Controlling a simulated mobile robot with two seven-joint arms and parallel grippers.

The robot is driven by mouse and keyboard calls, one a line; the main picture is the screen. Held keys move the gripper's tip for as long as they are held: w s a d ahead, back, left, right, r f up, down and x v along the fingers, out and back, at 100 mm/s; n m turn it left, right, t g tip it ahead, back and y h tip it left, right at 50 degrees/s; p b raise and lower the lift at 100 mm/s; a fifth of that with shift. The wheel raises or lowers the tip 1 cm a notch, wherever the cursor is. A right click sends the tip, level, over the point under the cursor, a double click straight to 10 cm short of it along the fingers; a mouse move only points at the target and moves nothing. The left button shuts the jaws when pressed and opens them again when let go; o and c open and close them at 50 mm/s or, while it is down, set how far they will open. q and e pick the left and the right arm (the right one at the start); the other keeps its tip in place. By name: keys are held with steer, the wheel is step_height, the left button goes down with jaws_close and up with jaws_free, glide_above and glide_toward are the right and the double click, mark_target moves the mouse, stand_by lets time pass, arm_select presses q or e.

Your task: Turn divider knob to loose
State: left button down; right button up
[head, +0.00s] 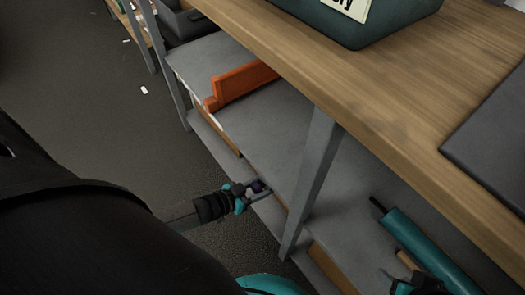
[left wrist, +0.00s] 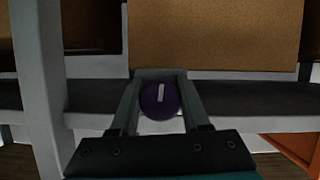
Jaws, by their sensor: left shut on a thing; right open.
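The divider knob (left wrist: 159,101) is purple and round, with a short white mark that stands about upright in the left wrist view. My left gripper (head: 258,188) is shut on it, one finger on each side, at the front edge of the lower grey shelf (head: 275,135). In the head view the knob is mostly hidden by the fingers. An orange divider (head: 243,82) stands on that shelf further off; orange also shows at the lower right of the left wrist view (left wrist: 292,150). My right gripper (head: 408,280) is at the bottom right of the head view, small, dark and partly cut off.
A grey post (head: 312,185) stands just right of my left gripper. The wooden worktop (head: 400,100) overhangs the shelf and bears a dark green case (head: 360,20). A teal cylinder (head: 420,245) lies lower right. The floor (head: 90,85) at left is mostly clear.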

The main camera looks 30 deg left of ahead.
arm_select(q)
steer(key=shift+n, duration=0.4)
arm_select(e)
steer(key=shift+w+a+f, duration=0.1)
steer(key=shift+w+a, duration=0.05)
steer(key=shift+w, duration=0.1)
steer(key=shift+a, duration=0.1)
arm_select(q)
steer(key=c, duration=0.7)
jaws_free()
steer(key=shift+o, duration=0.2)
steer(key=shift+s, duration=0.1)
